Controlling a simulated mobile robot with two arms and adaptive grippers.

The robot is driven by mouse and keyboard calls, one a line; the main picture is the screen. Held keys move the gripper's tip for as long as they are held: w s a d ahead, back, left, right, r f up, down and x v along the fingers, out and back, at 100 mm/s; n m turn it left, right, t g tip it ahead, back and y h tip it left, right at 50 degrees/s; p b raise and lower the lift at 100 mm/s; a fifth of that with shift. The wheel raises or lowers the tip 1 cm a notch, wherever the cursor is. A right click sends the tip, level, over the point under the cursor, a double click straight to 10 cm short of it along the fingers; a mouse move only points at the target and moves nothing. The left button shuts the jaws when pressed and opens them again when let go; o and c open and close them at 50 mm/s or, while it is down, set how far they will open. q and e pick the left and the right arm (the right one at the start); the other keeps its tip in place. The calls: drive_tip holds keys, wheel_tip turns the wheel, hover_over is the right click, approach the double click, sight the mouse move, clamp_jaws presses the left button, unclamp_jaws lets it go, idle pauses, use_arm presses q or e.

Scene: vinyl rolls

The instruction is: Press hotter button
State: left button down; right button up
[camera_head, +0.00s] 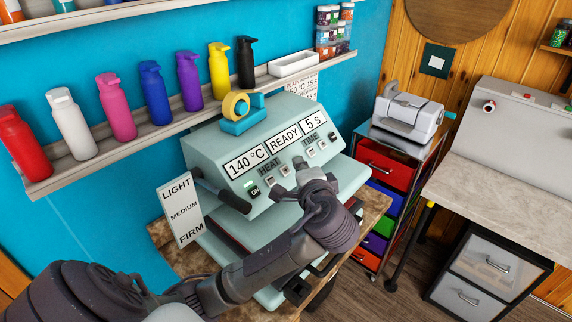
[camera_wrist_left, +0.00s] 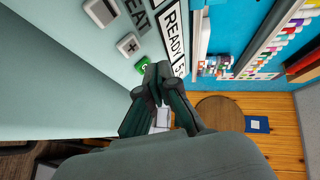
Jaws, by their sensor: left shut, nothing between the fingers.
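The pale green heat press (camera_head: 222,150) has displays reading 140 °C, READY and 5 s. Below its HEAT label are small white buttons; the plus button (camera_wrist_left: 128,44) and the minus button (camera_wrist_left: 101,11) show clearly in the left wrist view. The plus button also shows in the head view (camera_head: 284,170). A green button (camera_wrist_left: 142,63) lies beside the plus. My left gripper (camera_wrist_left: 157,72) is shut and empty, its fingertips close to the green button and a little past the plus. In the head view my left gripper (camera_head: 303,172) is in front of the panel. Contact cannot be told.
A green ON switch (camera_head: 253,190) is left of the HEAT buttons. A LIGHT/MEDIUM/FIRM sign (camera_head: 181,211) stands at the press's left. A tape dispenser (camera_head: 240,122) sits on top. A shelf of bottles (camera_head: 115,108) runs behind. A drawer cart (camera_head: 385,168) stands to the right.

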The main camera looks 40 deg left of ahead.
use_arm(q)
drive_tip(key=shift+s+d+r+p, duration=0.1)
drive_tip(key=shift+d+r+p, duration=0.75)
drive_tip(key=shift+d+r, duration=0.2)
idle(0.8)
drive_tip(key=d+r+p, duration=0.1)
drive_tip(key=p, duration=0.1)
drive_tip(key=d+r+p, duration=0.1)
drive_tip(key=d+p, duration=0.1)
drive_tip(key=shift+s+r+p, duration=0.2)
drive_tip(key=shift+r+p, duration=0.2)
drive_tip(key=shift+w+a+f, duration=0.1)
drive_tip(key=shift+a, duration=0.1)
